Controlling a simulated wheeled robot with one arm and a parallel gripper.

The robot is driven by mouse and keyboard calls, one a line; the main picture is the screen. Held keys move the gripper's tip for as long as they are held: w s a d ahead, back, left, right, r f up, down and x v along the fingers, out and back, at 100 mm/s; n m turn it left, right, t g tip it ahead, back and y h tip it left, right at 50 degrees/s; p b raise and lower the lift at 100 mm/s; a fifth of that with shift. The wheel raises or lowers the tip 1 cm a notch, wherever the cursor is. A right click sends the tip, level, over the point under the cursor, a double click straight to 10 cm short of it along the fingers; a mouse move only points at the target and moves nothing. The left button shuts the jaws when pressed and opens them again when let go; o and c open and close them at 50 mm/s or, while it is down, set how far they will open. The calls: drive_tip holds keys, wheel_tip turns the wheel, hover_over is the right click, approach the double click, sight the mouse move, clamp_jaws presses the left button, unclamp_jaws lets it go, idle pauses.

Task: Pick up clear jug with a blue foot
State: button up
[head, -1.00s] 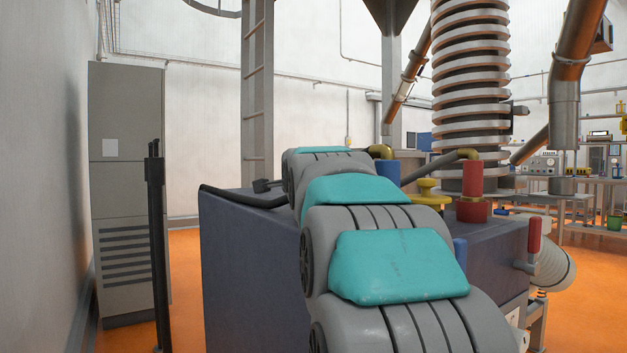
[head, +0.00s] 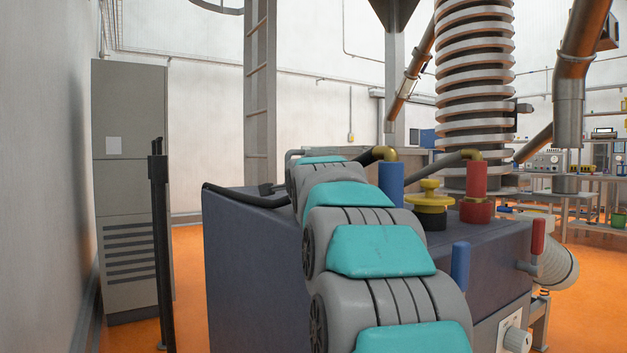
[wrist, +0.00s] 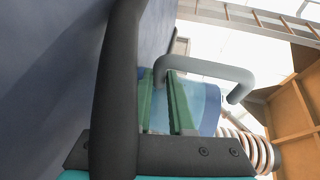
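In the wrist view a pale, see-through thing with a darker blue band (wrist: 211,112) shows behind and beside the green fingers; it looks like the clear jug, though much of it is covered. My gripper (wrist: 161,80) has its two green fingers a short gap apart, with pale blue showing between them. I cannot tell whether they press on the jug or only stand in front of it. In the head view my arm's links hide the gripper, and I cannot make out the jug.
A grey bent tube (wrist: 215,66) ends close by the fingertips. A dark blue machine cabinet (head: 250,270) stands beside my arm, with blue (head: 391,183), red (head: 477,178) and yellow (head: 430,198) fittings on top. A grey locker (head: 128,240) stands left.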

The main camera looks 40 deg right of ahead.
clamp_jaws()
idle(0.9)
idle(0.4)
drive_tip(key=shift+r, duration=1.85)
drive_tip(key=shift+a+r, duration=0.1)
drive_tip(key=shift+a, duration=0.15)
drive_tip(key=w+a+b, duration=0.1)
drive_tip(key=a+b, duration=0.1)
drive_tip(key=a, duration=1.5)
drive_tip(key=shift+a, duration=0.25)
